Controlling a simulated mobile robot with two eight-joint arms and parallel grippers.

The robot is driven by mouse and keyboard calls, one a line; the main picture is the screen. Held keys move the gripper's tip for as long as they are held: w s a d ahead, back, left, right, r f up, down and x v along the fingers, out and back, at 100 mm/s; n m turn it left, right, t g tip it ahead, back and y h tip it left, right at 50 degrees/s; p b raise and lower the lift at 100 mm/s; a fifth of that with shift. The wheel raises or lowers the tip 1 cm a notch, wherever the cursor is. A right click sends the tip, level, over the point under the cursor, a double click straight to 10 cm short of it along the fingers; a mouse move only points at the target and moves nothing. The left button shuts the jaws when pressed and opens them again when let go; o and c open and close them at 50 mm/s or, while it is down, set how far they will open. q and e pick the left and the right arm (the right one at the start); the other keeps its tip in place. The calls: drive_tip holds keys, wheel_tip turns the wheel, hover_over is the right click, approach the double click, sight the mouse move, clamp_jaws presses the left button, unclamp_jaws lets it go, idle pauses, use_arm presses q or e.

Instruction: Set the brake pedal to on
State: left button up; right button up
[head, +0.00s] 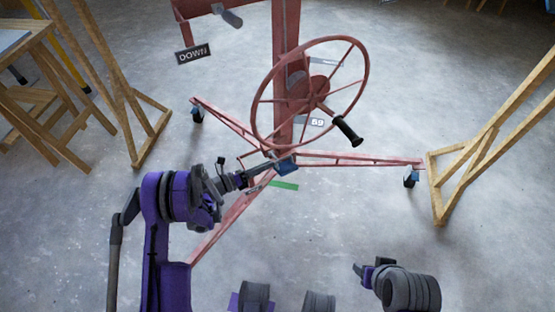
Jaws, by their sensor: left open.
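The red panel lift stands ahead with its post, spoked wheel (262,112) and three-legged base. A small blue part (287,166) sits low where the legs meet the post; I cannot tell for sure whether it is the brake pedal or what its setting is. A green strip (284,185) shows just below it. My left gripper (268,167) is open, with its fingertips close beside the blue part; contact cannot be made out. My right gripper (362,270) is low at the right, away from the lift, its jaws unclear.
A black crank handle (347,131) juts from the wheel. A "DOWN" sign (193,54) hangs at upper left. Red legs end in casters (411,178). Wooden frames stand at left (147,130) and right (440,185). The concrete floor (345,215) is clear in front.

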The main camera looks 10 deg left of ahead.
use_arm(q)
drive_tip(key=shift+v, duration=1.65)
